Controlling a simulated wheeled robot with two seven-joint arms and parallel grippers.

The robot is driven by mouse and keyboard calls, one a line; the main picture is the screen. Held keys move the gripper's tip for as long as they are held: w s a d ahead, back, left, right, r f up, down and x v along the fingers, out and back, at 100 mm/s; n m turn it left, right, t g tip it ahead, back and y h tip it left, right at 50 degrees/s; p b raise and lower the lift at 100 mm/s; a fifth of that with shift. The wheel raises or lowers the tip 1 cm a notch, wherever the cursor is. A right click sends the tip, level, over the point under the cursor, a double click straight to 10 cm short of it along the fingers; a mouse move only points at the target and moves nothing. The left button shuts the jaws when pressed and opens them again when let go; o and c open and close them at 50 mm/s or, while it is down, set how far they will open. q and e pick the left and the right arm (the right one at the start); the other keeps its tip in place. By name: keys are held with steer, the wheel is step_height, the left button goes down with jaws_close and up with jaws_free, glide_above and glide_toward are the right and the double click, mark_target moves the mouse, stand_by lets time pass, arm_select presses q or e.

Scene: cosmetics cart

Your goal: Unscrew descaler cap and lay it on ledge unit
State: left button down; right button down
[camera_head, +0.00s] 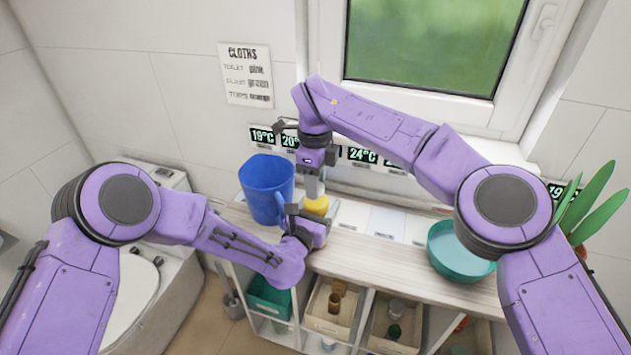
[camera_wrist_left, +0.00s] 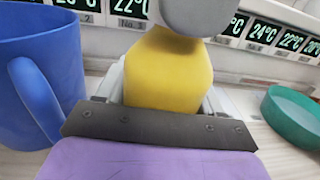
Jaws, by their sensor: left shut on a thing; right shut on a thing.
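The yellow descaler bottle (camera_head: 317,206) stands upright on the wooden top of the ledge unit (camera_head: 385,259). My left gripper (camera_head: 309,219) is shut on its body from the front; the bottle also fills the middle of the left wrist view (camera_wrist_left: 168,75). A grey cap (camera_head: 314,186) is at the bottle's top and shows in the left wrist view (camera_wrist_left: 198,14) too. My right gripper (camera_head: 314,174) reaches down from above and is shut on the cap. I cannot tell whether the cap is still threaded on; its fingertips are partly hidden.
A teal bowl (camera_head: 455,262) is on the right, with a plant (camera_head: 590,205) beyond. Temperature displays (camera_head: 363,155) line the wall behind. Bare top lies between bottle and bowl. Cubbies with boxes (camera_head: 333,305) are below.

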steer(key=shift+w+d+r, duration=0.1)
steer(key=shift+w+r, duration=0.05)
steer(key=shift+r, duration=0.05)
steer(key=shift+r, duration=0.95)
step_height(320, 180, up, 3)
steer(key=shift+r, duration=0.55)
arm_select(q)
steer(key=shift+c, duration=0.3)
jaws_free()
steer(key=shift+s, duration=0.1)
arm_select(e)
steer(key=shift+f, duration=0.1)
